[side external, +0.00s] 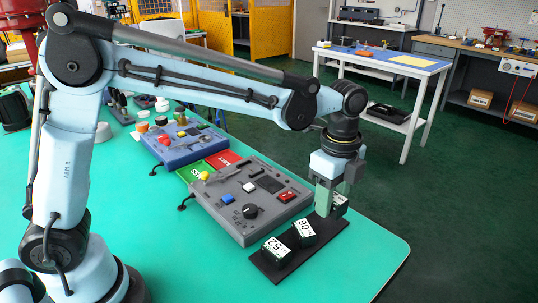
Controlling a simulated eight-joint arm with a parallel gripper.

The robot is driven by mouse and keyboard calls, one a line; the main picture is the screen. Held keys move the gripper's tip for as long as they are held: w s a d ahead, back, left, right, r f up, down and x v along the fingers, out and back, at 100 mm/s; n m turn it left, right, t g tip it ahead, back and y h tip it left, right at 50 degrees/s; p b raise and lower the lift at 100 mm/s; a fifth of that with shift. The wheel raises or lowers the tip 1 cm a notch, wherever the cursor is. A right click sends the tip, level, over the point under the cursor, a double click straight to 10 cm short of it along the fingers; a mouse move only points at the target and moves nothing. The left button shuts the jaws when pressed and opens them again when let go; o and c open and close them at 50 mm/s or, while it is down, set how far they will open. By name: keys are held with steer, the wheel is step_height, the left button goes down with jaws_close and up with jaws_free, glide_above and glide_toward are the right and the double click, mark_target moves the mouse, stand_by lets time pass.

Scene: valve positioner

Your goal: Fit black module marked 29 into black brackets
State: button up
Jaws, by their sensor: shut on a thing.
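My gripper (326,205) points down at the far end of a black strip (317,244) on the green table. Its pale green fingers are shut on a dark module (340,206) with a white label. The label is partly hidden by the fingers, and I cannot read its number. The module looks to be at the strip, but I cannot tell whether it touches it. A grey control panel (224,211) lies left of the gripper. A dark rectangular fitting (269,184) is on its far right part; I cannot tell whether this is the black brackets.
A module labelled 52 (273,250) and another that seems to read 06 (303,233) sit on the strip nearer the camera. The panel carries a black knob (250,211) and coloured buttons. A blue-grey panel (180,142) lies behind. The front right table area is clear.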

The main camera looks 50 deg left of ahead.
steer(key=w+a, duration=0.1)
steer(key=a, duration=0.4)
steer(key=w+a, duration=0.2)
steer(key=a, duration=0.3)
steer(key=w+a, duration=0.1)
steer(key=a, duration=0.4)
steer(key=shift+w+f, duration=0.2)
steer(key=shift+w, duration=0.05)
glide_toward(250, 169)
steer(key=shift+f, duration=0.15)
steer(key=shift+d+f, duration=0.1)
steer(key=shift+f, duration=2.5)
steer(key=shift+f, duration=0.6)
steer(key=o, duration=0.8)
steer(key=shift+o, duration=0.2)
step_height(250, 169, up, 11)
